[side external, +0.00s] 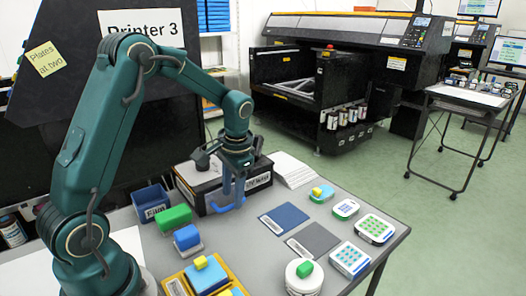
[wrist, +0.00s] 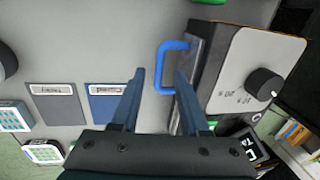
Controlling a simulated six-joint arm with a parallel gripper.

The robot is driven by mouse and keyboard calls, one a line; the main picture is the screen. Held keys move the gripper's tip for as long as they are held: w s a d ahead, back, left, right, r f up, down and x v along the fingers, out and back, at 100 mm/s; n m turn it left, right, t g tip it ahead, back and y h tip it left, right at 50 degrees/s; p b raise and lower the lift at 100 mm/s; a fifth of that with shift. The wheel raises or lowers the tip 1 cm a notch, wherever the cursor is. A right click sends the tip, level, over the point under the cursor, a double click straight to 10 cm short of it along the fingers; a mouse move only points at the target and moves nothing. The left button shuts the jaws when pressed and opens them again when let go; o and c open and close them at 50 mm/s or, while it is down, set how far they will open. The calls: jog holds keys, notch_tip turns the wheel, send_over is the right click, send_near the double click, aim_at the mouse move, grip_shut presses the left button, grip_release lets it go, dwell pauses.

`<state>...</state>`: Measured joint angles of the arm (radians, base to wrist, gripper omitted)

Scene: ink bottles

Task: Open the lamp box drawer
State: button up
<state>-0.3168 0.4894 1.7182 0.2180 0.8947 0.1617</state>
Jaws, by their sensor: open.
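The lamp box (side external: 195,183) is a dark box with a pale top, standing on the grey table in the side view. In the wrist view its light top panel (wrist: 250,65) carries a black knob. The drawer's blue U-shaped handle (side external: 228,207) sticks out from the box's front; it also shows in the wrist view (wrist: 161,68). My gripper (side external: 236,192) is open and points down at the front of the box. In the wrist view its two fingers (wrist: 160,75) stand on either side of the handle. I cannot tell contact or the exact height.
A blue bin (side external: 152,200) and green and blue blocks (side external: 187,238) stand left of the handle. A blue mat (side external: 284,217) and a grey mat (side external: 313,241) lie to its right, with bottle trays (side external: 350,259) beyond. Bare table lies in front of the handle.

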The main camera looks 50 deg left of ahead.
jog(key=shift+a+f, duration=0.15)
jog(key=shift+f, duration=0.75)
grip_shut()
dwell(0.8)
